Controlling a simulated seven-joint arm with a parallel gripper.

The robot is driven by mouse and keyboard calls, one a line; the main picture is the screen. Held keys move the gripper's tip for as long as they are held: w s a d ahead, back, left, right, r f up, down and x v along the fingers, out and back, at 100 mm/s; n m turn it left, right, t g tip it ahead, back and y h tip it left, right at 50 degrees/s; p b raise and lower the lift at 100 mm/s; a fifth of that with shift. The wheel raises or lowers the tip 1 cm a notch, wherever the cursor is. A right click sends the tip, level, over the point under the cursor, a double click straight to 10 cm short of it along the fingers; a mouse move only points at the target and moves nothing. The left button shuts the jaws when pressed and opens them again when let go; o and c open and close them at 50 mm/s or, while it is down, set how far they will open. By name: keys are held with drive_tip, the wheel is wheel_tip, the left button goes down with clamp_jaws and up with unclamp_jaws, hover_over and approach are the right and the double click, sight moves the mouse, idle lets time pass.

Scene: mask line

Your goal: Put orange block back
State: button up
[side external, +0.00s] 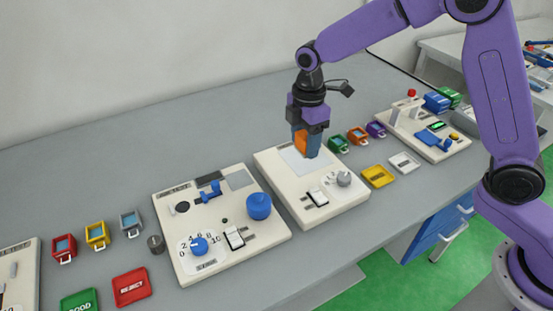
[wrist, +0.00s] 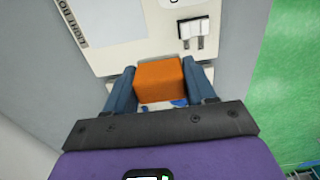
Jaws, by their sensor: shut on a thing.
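My gripper (side external: 306,147) is shut on the orange block (side external: 300,142), with a blue finger on either side of it. In the wrist view the block (wrist: 160,81) sits between the two fingers (wrist: 160,88). I cannot tell whether the block touches the panel. The block's lower part is partly hidden by a finger in the side view.
The light box has a switch (side external: 317,197) and a grey knob (side external: 344,179). A cream station with a blue knob (side external: 259,206) stands to its left. Green, orange and purple bins (side external: 357,135) stand right of the gripper. Yellow (side external: 378,175) and white (side external: 405,162) trays lie nearby.

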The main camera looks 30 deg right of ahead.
hover_over(276, 168)
drive_tip(key=s, duration=0.1)
drive_tip(key=f, duration=0.6)
drive_tip(key=shift+s+d, duration=0.2)
drive_tip(key=shift+w+a+f, duration=0.2)
drive_tip(key=shift+w+f, duration=0.4)
drive_tip(key=shift+f, duration=1.65)
drive_tip(key=shift+f, duration=0.1)
drive_tip(key=o, duration=1)
drive_tip(key=shift+f, duration=0.1)
drive_tip(key=shift+r, duration=6.2)
